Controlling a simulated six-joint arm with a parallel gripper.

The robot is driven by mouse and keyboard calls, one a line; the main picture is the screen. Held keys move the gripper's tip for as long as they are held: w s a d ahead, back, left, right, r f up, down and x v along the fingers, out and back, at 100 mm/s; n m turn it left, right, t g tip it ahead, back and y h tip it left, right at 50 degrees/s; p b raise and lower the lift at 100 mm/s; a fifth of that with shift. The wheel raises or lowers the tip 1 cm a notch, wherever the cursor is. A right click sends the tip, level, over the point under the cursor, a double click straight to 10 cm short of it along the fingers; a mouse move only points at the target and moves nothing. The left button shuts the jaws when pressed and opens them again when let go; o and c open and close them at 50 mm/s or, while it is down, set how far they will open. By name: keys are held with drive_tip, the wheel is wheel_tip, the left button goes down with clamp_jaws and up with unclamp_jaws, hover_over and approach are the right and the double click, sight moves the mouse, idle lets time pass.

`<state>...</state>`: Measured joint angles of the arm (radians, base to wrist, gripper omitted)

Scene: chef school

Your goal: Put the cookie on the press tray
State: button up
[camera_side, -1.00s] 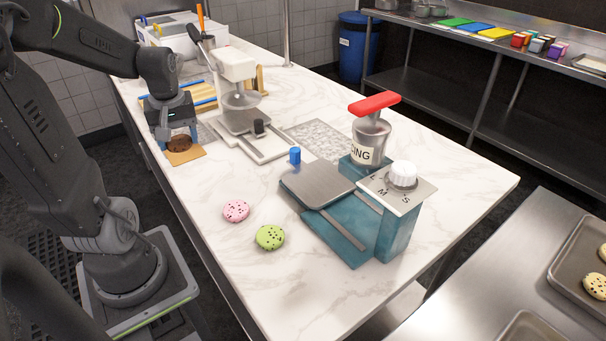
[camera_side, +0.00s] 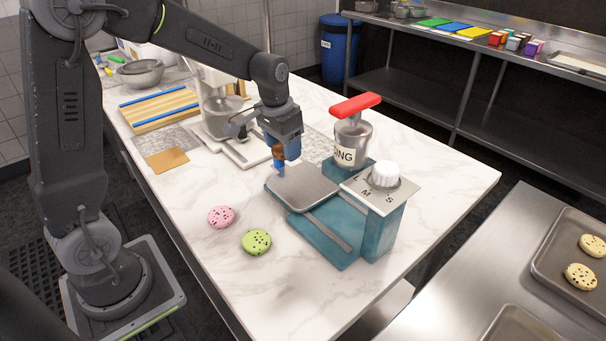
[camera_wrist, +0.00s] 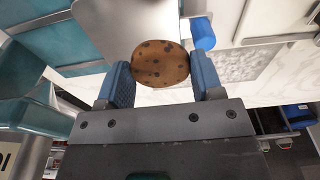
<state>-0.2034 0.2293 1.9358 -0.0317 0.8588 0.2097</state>
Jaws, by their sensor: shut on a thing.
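A brown cookie with dark chips (camera_wrist: 160,64) is held between the blue fingers of my gripper (camera_wrist: 160,80) in the wrist view. In the side view my gripper (camera_side: 281,155) is at the far-left corner of the press, with the brown cookie (camera_side: 277,152) partly hidden by the fingers. The press tray (camera_side: 303,187) is a bare grey metal plate on the teal press (camera_side: 345,238). In the wrist view the tray (camera_wrist: 115,25) lies just beyond the cookie. I cannot tell how high the cookie is above it.
The red-handled dispenser (camera_side: 351,135) and white knob (camera_side: 385,174) rise behind and right of the tray. A pink cookie (camera_side: 221,217) and a green cookie (camera_side: 257,242) lie on the marble.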

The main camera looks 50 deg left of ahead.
hover_over(304, 183)
wheel_tip(304, 183, down, 3)
drive_tip(key=shift+s+r, duration=0.1)
drive_tip(key=shift+s, duration=0.05)
drive_tip(key=shift+f, duration=2)
drive_tip(key=shift+f, duration=0.2)
drive_tip(key=o, duration=0.9)
wheel_tip(304, 183, up, 12)
drive_tip(key=s, duration=0.2)
drive_tip(key=s+d+r+t, duration=0.2)
drive_tip(key=s, duration=0.8)
drive_tip(key=s+d+r+t, duration=0.1)
drive_tip(key=s+r+t, duration=0.1)
drive_tip(key=s, duration=0.8)
drive_tip(key=shift+s+d+r, duration=0.2)
drive_tip(key=shift+s+d, duration=0.05)
drive_tip(key=shift+d, duration=0.15)
